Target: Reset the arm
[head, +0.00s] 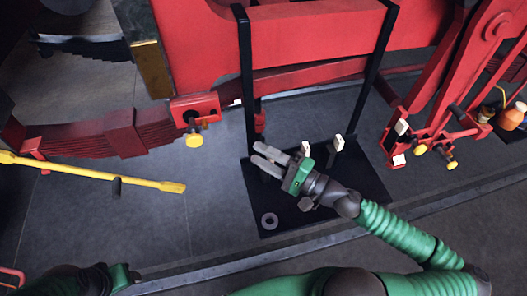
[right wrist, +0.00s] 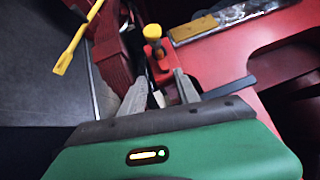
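My right gripper (head: 257,153) is open over the black base plate (head: 355,190) of a black upright frame. Its two grey fingers are parallel with a clear gap. In the right wrist view the same gripper (right wrist: 160,74) shows nothing clamped between its fingers; a small white piece (right wrist: 158,98) shows in the gap, and I cannot tell its distance. White-topped pegs (head: 305,148) (head: 338,143) stand just beyond and right of the gripper in the head view. A part of my left arm shows at the lower left; its gripper fingers are not visible.
A grey ring (head: 269,221) lies on the plate. A red leaf spring (head: 120,135) and a yellow knob (head: 194,139) are at left. A yellow bar (head: 90,172) crosses the left floor. Red linkage (head: 455,80) stands at right, near an orange container (head: 511,117).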

